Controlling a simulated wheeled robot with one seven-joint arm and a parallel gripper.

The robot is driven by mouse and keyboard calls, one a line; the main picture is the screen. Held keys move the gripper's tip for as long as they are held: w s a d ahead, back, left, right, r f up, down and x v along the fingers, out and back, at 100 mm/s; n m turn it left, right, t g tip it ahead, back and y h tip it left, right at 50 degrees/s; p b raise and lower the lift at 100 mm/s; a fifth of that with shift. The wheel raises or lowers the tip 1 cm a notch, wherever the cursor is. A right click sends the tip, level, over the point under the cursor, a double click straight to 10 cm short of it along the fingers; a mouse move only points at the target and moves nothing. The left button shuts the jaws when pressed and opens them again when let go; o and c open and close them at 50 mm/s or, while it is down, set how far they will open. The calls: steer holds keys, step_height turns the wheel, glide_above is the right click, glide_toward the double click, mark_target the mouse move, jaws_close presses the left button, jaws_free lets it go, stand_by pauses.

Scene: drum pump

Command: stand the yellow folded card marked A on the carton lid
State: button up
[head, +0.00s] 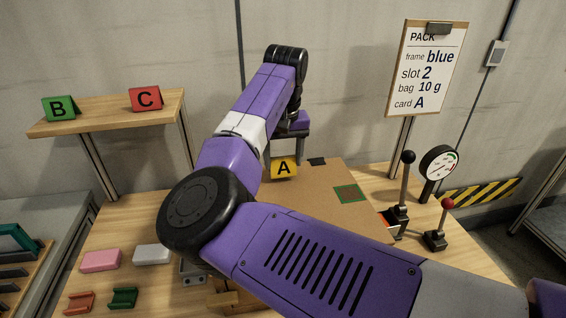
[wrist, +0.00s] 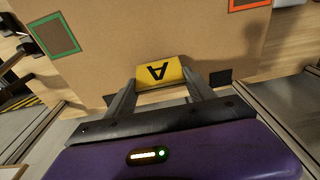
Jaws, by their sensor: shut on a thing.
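The yellow folded card marked A (head: 284,168) is between the fingertips of my gripper (head: 286,158), which is shut on it. In the wrist view the card (wrist: 160,72) shows its A upside down, with one finger at each side of it. The card is over the far part of the brown carton lid (head: 305,205). I cannot tell whether its lower edge touches the lid. The lid carries a green square outline (head: 349,194), also visible in the wrist view (wrist: 52,36), and an orange-framed mark (wrist: 248,3). My arm hides the lid's near left part.
A green card B (head: 59,108) and a red card C (head: 145,99) stand on a wooden shelf at the left. Two levers (head: 403,185) (head: 440,225) and a gauge (head: 440,163) stand right of the carton. Pink (head: 101,261) and white (head: 153,254) blocks lie front left.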

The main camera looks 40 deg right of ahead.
mark_target(284, 175)
steer(key=shift+f, duration=0.75)
steer(key=o, duration=1.5)
steer(key=shift+f, duration=0.15)
steer(key=r, duration=0.8)
steer(key=s+r, duration=0.1)
steer(key=r, duration=0.3)
steer(key=shift+s+a+r, duration=0.1)
steer(key=shift+a+r, duration=0.05)
steer(key=shift+a, duration=0.25)
